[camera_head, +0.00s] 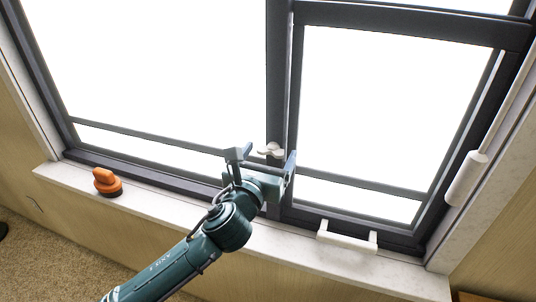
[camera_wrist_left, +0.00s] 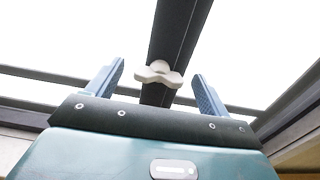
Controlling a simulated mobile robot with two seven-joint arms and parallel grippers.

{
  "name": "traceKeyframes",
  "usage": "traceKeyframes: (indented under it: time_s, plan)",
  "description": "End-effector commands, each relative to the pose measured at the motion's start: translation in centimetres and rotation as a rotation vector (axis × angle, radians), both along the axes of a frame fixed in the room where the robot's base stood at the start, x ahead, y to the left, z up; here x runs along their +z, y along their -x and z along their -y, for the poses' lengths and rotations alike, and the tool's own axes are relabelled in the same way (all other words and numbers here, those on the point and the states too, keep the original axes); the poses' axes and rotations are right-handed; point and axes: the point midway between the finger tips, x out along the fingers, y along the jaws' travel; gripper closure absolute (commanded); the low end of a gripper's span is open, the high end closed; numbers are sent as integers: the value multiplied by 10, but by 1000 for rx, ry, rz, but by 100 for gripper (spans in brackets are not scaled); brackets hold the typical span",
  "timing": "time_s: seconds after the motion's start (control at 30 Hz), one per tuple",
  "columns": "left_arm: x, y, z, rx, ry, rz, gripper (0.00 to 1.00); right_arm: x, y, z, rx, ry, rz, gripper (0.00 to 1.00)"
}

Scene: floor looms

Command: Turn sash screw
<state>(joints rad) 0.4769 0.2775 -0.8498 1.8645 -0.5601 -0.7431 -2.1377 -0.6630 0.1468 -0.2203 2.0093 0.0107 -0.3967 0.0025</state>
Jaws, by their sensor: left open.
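The sash screw (camera_head: 270,149) is a small white winged knob on the dark upright bar between the two window panes. It also shows in the left wrist view (camera_wrist_left: 158,74), centred between my fingers and beyond their tips. My left gripper (camera_head: 266,156) is open, its two blue-grey fingers spread to either side of the screw in the head view. The left wrist view also shows the open left gripper (camera_wrist_left: 158,84), with nothing between its fingers. I see no contact with the screw. My right gripper is not in view.
The dark window frame (camera_head: 150,171) stands above a pale sill (camera_head: 146,202). An orange knob-shaped object (camera_head: 106,181) sits on the sill at left. A white handle (camera_head: 346,237) is at lower right, and a white cylinder (camera_head: 466,178) hangs along the right side.

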Motion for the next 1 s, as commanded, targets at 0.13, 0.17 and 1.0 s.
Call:
traceKeyframes:
  time_s: [0.13, 0.17, 1.0]
  plan:
    - [0, 0, 0, 0, 1, 0, 20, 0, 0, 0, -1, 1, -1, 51]
    - [0, 0, 0, 0, 1, 0, 20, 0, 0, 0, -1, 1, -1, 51]
    - [0, 0, 0, 0, 23, -9, 65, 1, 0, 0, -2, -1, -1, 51]
